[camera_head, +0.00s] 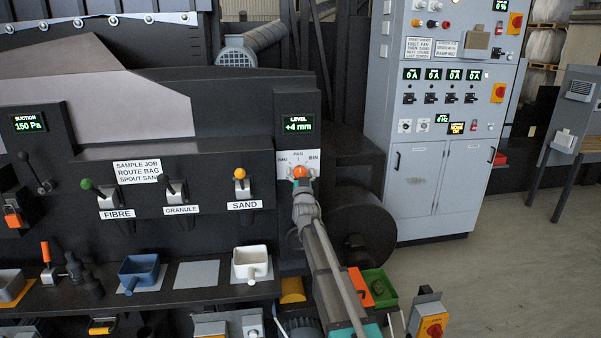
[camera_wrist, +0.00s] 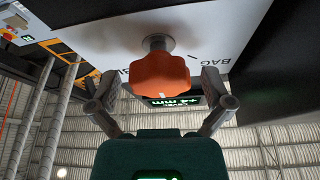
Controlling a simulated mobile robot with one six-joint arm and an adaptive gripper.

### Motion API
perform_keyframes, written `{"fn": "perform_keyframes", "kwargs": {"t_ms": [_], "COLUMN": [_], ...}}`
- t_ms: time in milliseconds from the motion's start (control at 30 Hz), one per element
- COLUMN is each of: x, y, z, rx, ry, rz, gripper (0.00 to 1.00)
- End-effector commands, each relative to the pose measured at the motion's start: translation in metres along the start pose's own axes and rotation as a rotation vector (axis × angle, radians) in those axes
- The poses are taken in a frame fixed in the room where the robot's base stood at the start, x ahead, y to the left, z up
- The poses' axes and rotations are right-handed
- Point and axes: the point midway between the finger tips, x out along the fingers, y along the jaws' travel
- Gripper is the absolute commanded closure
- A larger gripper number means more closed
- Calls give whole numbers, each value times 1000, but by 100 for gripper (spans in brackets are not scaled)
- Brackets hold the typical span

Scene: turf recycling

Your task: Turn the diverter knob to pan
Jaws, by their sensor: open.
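The orange diverter knob (camera_head: 300,172) sits on a white dial plate (camera_head: 291,159) labelled BAG at left, PAN at top and BIN at right. Which label the knob points to cannot be told. In the wrist view the lobed knob (camera_wrist: 161,76) stands out on a metal stem between my fingers. My gripper (camera_wrist: 158,79) is open, one finger on each side of the knob; contact cannot be told. In the head view my gripper (camera_head: 301,184) is just below and in front of the knob, partly hiding it.
A level display (camera_head: 298,124) reading +4 mm is above the dial. A card (camera_head: 137,171) reads "sample job, route bag, spout sand". Left of the knob are the yellow-knobbed sand lever (camera_head: 240,175) and a shelf with a white scoop (camera_head: 250,263). A grey control cabinet (camera_head: 418,185) stands right.

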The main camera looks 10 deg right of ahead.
Motion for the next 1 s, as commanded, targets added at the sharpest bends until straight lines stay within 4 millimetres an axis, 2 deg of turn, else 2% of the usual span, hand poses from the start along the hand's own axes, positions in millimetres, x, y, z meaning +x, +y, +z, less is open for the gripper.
{"fn": "perform_keyframes", "kwargs": {"t_ms": [67, 400, 500, 1000], "x": [0, 0, 0, 0], "y": [0, 0, 0, 1], "z": [0, 0, 0, 0], "rx": [0, 0, 0, 92], "ry": [0, 0, 0, 1], "rz": [0, 0, 0, 38], "gripper": [4, 67, 81, 81]}}
